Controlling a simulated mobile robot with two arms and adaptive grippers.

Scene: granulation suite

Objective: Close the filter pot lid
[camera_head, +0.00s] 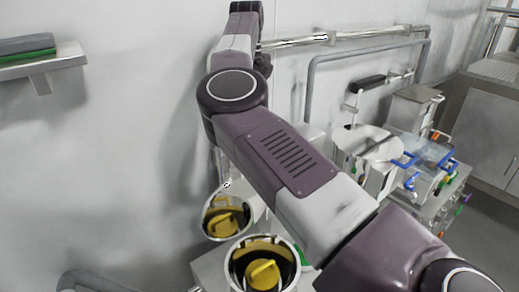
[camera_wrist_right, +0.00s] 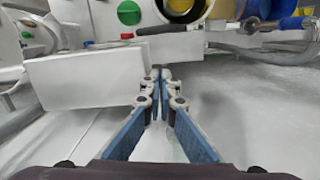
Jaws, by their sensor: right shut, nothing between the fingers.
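The filter pot (camera_head: 291,262) is a round steel vessel at the bottom middle of the head view, with a yellow part inside. What looks like its lid (camera_head: 208,228) stands open and tilted behind and left of it, its shiny inner face reflecting yellow. In the right wrist view, a round metal rim with yellow inside shows at the top edge, cut off; I cannot tell whether it is the pot or the lid. My right gripper (camera_wrist_right: 160,75) is shut and empty, apart from that rim. My right arm crosses the head view and hides part of the scene. My left gripper is out of view.
A white box-shaped part (camera_wrist_right: 85,80) lies left of the right fingers, with green (camera_wrist_right: 129,12) and red buttons beyond. A bent grey pipe (camera_head: 312,90) runs along the wall. Steel equipment with blue handles (camera_head: 405,160) stands at right. A wall shelf (camera_head: 40,66) is at upper left.

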